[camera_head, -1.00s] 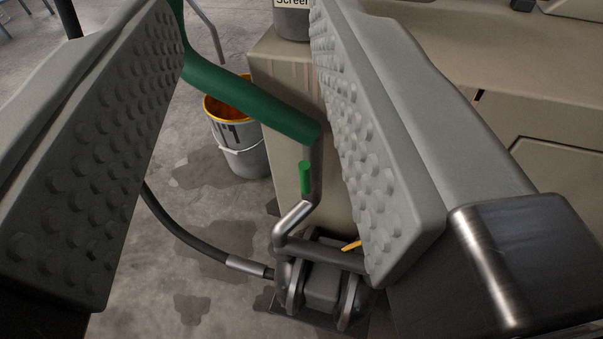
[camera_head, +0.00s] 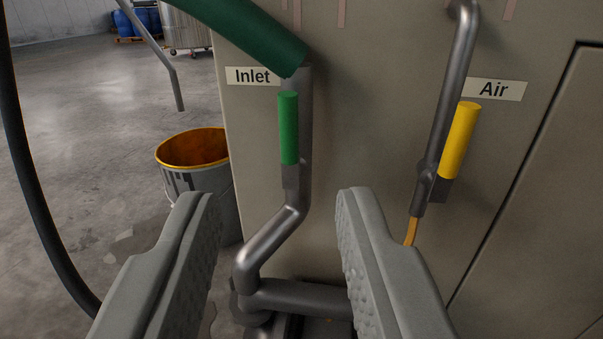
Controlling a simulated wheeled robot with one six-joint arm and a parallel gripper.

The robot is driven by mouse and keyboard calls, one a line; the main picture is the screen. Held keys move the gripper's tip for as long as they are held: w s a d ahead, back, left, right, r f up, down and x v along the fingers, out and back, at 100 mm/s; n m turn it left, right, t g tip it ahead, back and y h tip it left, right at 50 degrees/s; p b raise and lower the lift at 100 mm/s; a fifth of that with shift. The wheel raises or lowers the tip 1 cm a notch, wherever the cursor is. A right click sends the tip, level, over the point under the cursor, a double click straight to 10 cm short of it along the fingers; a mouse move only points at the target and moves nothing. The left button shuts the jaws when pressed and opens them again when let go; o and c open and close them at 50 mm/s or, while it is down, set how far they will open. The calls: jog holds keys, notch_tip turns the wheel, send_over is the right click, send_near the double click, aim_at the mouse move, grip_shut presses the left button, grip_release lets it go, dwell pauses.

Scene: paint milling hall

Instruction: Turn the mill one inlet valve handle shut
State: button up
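The inlet valve handle (camera_head: 289,128) is a green grip on a grey lever. It stands upright along the grey inlet pipe (camera_head: 275,238), below the green hose (camera_head: 240,28). The label "Inlet" (camera_head: 252,76) is on the beige machine panel just left of it. My gripper (camera_head: 270,215) is open, with its two ribbed grey fingers wide apart and nothing between them in contact. The green handle is ahead of and above the fingertips, roughly between them in the picture. The lower pipe joint is partly hidden behind the fingers.
A yellow air valve handle (camera_head: 460,140) hangs on a pipe at the right, beside the "Air" label (camera_head: 494,89). A bucket with an orange inside (camera_head: 193,150) stands on the floor at left. A black hose (camera_head: 32,170) curves down the left side.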

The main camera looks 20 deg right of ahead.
aim_at(287, 112)
jog(key=x, duration=0.5)
jog(key=f+x, duration=0.1)
jog(key=x, duration=1.1)
jog(key=shift+d+f, duration=0.1)
jog(key=shift+f, duration=0.15)
grip_shut()
